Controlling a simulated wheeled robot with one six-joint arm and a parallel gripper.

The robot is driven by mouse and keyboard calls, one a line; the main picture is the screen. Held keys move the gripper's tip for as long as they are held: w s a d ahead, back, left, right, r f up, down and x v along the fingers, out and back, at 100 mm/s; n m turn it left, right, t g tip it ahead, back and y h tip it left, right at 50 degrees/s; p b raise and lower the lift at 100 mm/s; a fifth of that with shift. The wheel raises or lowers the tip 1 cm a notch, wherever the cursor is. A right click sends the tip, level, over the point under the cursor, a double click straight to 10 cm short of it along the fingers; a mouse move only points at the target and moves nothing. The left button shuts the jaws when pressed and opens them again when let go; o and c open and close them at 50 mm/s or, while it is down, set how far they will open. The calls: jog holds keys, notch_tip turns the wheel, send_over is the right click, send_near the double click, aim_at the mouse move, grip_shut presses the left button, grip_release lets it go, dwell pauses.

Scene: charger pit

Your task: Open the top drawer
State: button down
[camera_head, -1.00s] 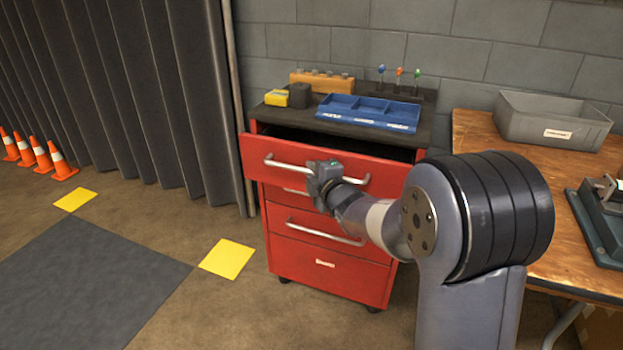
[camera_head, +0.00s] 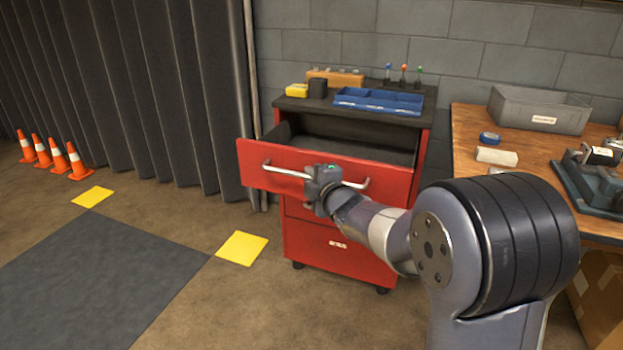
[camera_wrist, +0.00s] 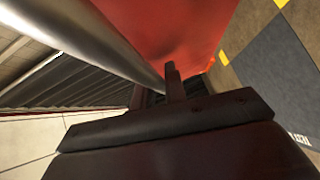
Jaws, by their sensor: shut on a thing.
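The red cabinet (camera_head: 325,243) stands against the wall with its top drawer (camera_head: 265,166) pulled well out. The drawer's dark inside (camera_head: 345,148) shows and looks empty where I can see it. My gripper (camera_head: 318,184) is shut on the middle of the drawer's silver bar handle (camera_head: 285,172). In the wrist view the handle (camera_wrist: 105,35) runs diagonally to the gripper fingers (camera_wrist: 160,88), with the red drawer front (camera_wrist: 180,30) beyond it. My gripper and arm hide part of the handle and the lower drawers.
A wooden workbench (camera_head: 525,165) with a grey bin (camera_head: 538,110) stands at the right. Orange cones (camera_head: 58,157) stand at the left. The floor in front is clear.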

jog(key=c, duration=1.7)
grip_release()
jog(key=p+v, duration=0.2)
jog(key=v, duration=0.8)
jog(key=shift+s+d, duration=0.15)
jog(key=shift+s, duration=0.2)
